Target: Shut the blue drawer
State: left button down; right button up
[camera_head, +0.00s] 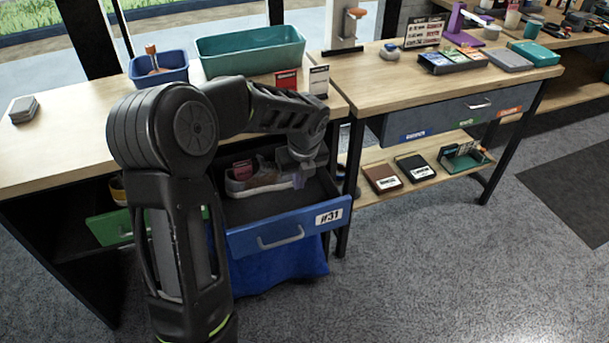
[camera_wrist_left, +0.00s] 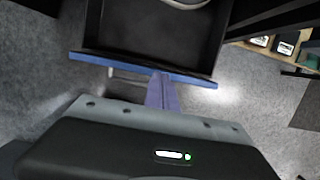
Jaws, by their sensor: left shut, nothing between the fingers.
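The blue drawer (camera_head: 250,238) is pulled out under the left bench in the head view. Its front carries a grey handle and a "#31" label. My right gripper is not in view.
A green drawer (camera_head: 105,229) stands partly open to the left. A blue cloth (camera_head: 285,271) hangs below the blue drawer. The bench top (camera_head: 62,135) above holds a teal bin (camera_head: 250,52) and a blue tub (camera_head: 158,70). Grey floor in front is clear.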

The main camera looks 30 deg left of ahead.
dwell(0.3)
pick_arm(q)
jog(key=d+f+n+t+h+p, duration=0.1)
jog(key=d+f+n+t+h, duration=0.1)
jog(key=d+f+n, duration=0.6)
jog(key=d+f+n+t+h+p, duration=0.1)
jog(key=d+f+n+h, duration=0.25)
jog(key=d+n, duration=0.75)
jog(key=s+d+f+n+g+p, duration=0.1)
jog(key=s+d+f+n, duration=0.1)
jog(key=s, duration=0.5)
jog(key=s+d+f+n+g+p, duration=0.1)
jog(key=s+d+f+n+p, duration=0.1)
jog(key=s+d, duration=0.4)
jog(key=s+d+f+n+g+p, duration=0.1)
jog(key=s+d+f+n+g, duration=0.1)
jog(key=s, duration=0.8)
notch_tip(320, 180, down, 3)
jog(key=d+n+h, duration=0.1)
jog(key=d, duration=0.1)
jog(key=shift+s+d+n, duration=0.25)
jog(key=shift+d+n, duration=0.15)
jog(key=c, duration=2.1)
grip_release()
